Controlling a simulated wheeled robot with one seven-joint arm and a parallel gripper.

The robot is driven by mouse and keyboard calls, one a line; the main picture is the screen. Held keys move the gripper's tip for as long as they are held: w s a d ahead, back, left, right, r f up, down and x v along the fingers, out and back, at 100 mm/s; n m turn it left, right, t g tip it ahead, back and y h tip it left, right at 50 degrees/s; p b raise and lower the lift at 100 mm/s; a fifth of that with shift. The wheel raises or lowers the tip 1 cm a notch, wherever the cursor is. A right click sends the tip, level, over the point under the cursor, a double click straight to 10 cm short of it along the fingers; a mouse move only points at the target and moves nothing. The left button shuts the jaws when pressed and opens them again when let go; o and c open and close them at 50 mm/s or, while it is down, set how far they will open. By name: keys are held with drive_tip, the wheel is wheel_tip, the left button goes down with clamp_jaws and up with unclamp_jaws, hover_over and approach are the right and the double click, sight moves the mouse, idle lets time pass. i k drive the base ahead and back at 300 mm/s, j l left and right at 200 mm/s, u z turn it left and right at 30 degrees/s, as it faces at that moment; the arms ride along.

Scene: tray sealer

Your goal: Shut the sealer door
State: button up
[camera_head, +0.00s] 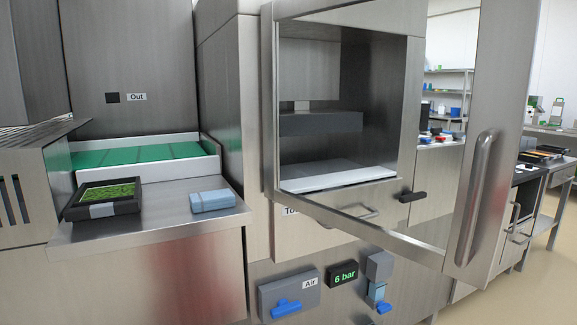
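The sealer door (490,110) is a steel frame around a large see-through window. It stands open, swung out toward me, with its near right side well clear of the machine front. A long vertical bar handle (477,195) is on that right side. Its left edge meets the machine front near the sealer body (232,110). Through the window I see the sealer chamber (345,75), with a dark grey block (320,122) above a white plate (335,175). My gripper is not in any view.
On the left, a steel shelf (150,225) holds a black tray with green contents (103,198) and a blue-grey packet (212,200). Below are an Air valve box (288,295) and a 6 bar display (342,274). Benches (545,160) stand at right; open floor (555,260) lies before them.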

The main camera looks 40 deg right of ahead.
sight(507, 31)
drive_tip(key=z, duration=1.3)
